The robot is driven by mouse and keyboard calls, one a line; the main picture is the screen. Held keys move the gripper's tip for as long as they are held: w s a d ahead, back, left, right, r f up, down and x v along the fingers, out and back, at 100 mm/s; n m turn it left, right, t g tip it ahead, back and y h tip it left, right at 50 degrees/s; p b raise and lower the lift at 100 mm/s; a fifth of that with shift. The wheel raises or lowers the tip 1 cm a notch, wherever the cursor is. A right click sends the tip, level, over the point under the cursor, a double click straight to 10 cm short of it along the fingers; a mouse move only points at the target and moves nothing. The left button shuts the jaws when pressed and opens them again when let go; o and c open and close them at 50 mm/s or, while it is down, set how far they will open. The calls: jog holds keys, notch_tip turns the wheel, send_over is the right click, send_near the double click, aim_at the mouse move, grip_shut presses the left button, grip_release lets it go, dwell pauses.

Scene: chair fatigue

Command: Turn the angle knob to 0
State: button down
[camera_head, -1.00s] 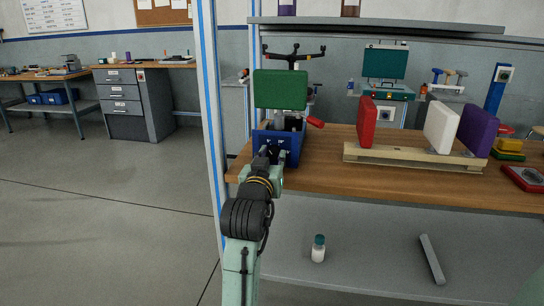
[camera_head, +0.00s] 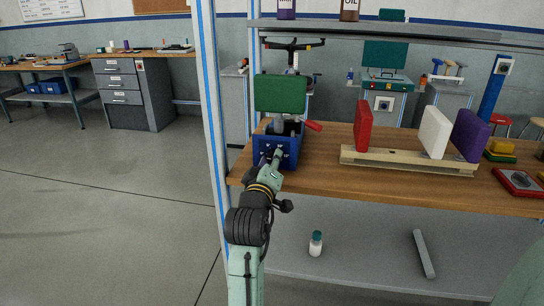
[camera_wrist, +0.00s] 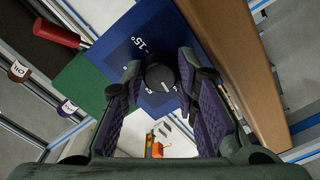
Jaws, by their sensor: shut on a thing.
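The angle knob (camera_wrist: 159,72) is a black round knob on the front of a blue box, seen in the wrist view. A white "-15°" mark shows on the blue face beside it; other marks and the pointer are hard to make out. My gripper (camera_wrist: 161,84) has its two purple-padded fingers on either side of the knob and is shut on it. In the head view the blue box (camera_head: 290,149) stands at the left end of the wooden bench, with a green panel above it. My gripper (camera_head: 276,157) is at its front face and hides the knob there.
A red handle (camera_head: 313,126) sticks out at the box's right. A wooden rack (camera_head: 400,161) with red, white and purple panels stands further right on the bench. A blue-striped post (camera_head: 213,130) rises close to the left of my arm. A bottle (camera_head: 315,244) stands on the lower shelf.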

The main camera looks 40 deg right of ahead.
jog(key=shift+n+p, duration=0.3)
jog(key=shift+n, duration=0.6)
jog(key=c, duration=1.2)
grip_release()
jog(key=shift+c, duration=0.2)
jog(key=shift+f, duration=0.1)
